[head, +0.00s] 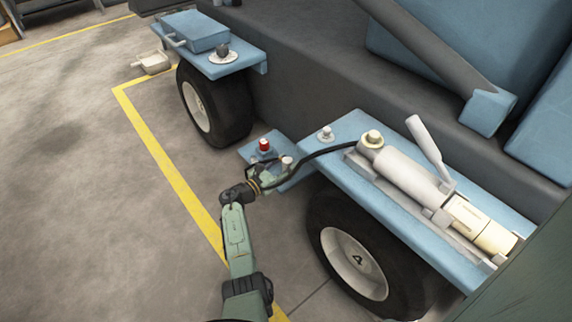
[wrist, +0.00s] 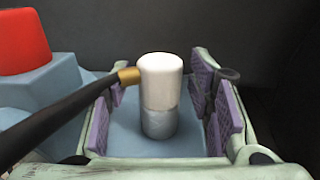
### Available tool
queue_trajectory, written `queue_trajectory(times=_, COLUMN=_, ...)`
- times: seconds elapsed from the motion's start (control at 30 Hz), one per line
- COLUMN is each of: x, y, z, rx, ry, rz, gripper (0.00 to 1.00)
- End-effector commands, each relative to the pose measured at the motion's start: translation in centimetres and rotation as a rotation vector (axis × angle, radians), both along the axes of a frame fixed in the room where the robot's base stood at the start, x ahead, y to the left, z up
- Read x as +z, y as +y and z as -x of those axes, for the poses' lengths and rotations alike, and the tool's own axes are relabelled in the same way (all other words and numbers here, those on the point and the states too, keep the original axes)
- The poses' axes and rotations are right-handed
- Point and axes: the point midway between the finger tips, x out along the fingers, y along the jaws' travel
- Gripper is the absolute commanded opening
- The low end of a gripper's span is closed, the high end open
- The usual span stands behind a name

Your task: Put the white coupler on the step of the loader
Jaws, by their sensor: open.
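The white coupler (wrist: 161,78) is an upright cylinder, white above and grey below, standing on a blue surface in the wrist view. A black hose with a brass end meets its left side. It shows small and pale beside my gripper in the head view (head: 287,160). The step (head: 252,152) is the low blue plate between the loader's wheels. My gripper (head: 268,174) is over the step. Its jaws are open, with purple pads on both sides of the coupler and gaps visible between. The coupler's base seems to rest on the step.
A red-topped blue fitting (head: 264,146) stands on the step, close left of the coupler in the wrist view (wrist: 25,45). The black hose (head: 318,154) runs to a grease pump (head: 405,180) on the right fender. Tires (head: 212,108) flank the step. Floor lies open at left.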

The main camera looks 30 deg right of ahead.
Motion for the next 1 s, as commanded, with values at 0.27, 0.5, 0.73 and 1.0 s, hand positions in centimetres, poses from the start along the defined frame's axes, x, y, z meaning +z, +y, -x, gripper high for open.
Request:
queue_trajectory(times=0.27, x=0.2, y=0.0, z=0.0, rx=0.0, ry=0.0, rz=0.0, gripper=0.49)
queue_trajectory(times=0.5, x=0.9, y=2.8, z=0.5, rx=0.004, ry=0.002, rz=0.0, gripper=0.49)
queue_trajectory(times=0.73, x=0.8, y=7.8, z=1.6, rx=0.004, ry=0.001, rz=-0.001, gripper=0.49)
queue_trajectory(times=1.0, x=0.6, y=11.3, z=2.4, rx=0.002, ry=0.0, rz=0.0, gripper=0.49)
